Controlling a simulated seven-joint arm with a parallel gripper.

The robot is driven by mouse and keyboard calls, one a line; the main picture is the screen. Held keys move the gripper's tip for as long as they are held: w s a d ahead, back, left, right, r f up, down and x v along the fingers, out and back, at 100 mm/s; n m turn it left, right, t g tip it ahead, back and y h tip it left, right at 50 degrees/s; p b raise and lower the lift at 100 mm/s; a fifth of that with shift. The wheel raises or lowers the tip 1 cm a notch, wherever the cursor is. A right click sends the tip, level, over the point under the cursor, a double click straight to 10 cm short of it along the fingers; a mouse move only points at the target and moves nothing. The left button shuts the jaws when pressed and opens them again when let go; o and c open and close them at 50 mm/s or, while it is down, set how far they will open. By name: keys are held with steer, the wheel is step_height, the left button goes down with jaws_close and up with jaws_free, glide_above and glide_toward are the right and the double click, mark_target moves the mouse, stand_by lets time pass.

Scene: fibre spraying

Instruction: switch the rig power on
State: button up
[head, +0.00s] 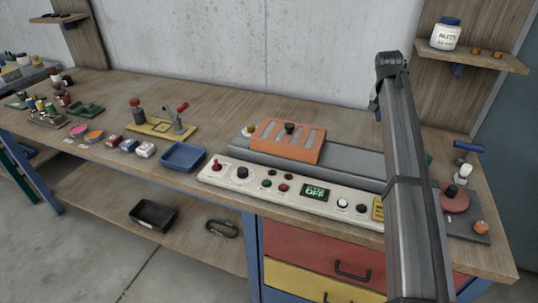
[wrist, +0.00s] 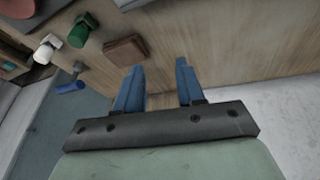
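The rig's pale control panel (head: 290,199) lies along the bench's front edge in the head view. A red-topped switch (head: 216,164) stands upright at its left end, with a black knob (head: 242,172) beside it. A small dark display (head: 315,193) shows green text that reads OFF on its lower line. Small green and red buttons sit left of the display. My gripper (wrist: 160,65) shows in the wrist view with two blue fingers apart and nothing between them. It is apart from the panel; the panel is not recognisable in the wrist view.
An orange slotted block (head: 288,141) sits on the grey rig behind the panel. A blue tray (head: 183,157) and a yellow plate with a red-handled clamp (head: 162,128) stand to the left. My arm crosses the right side. A shelf (head: 472,57) with a jar is at upper right.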

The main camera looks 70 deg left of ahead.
mark_target(216, 161)
steer(key=s+a+n, duration=0.1)
steer(key=s+a, duration=0.3)
steer(key=s, duration=0.4)
steer(key=s+a+r+n+g, duration=0.1)
steer(key=s+a, duration=0.3)
steer(key=s, duration=0.4)
steer(key=s+a+n, duration=0.2)
steer(key=s+a, duration=0.2)
steer(key=s, duration=0.4)
steer(key=shift+s+a+r+g, duration=0.1)
steer(key=shift+r+g, duration=0.3)
steer(key=s+a+n, duration=0.1)
steer(key=s, duration=0.4)
steer(key=s+a+n, duration=0.1)
steer(key=s, duration=0.4)
steer(key=s+a+g, duration=0.1)
steer(key=s, duration=0.4)
steer(key=shift+s+a+r+n, duration=0.1)
steer(key=shift+n, duration=0.3)
steer(key=s+n+g+h, duration=0.1)
steer(key=s+n, duration=0.2)
steer(key=s, duration=1.1)
steer(key=f, duration=1.3)
steer(key=shift+s+a+f, duration=0.1)
steer(key=shift+a+f, duration=0.1)
steer(key=shift+f, duration=0.15)
jaws_close()
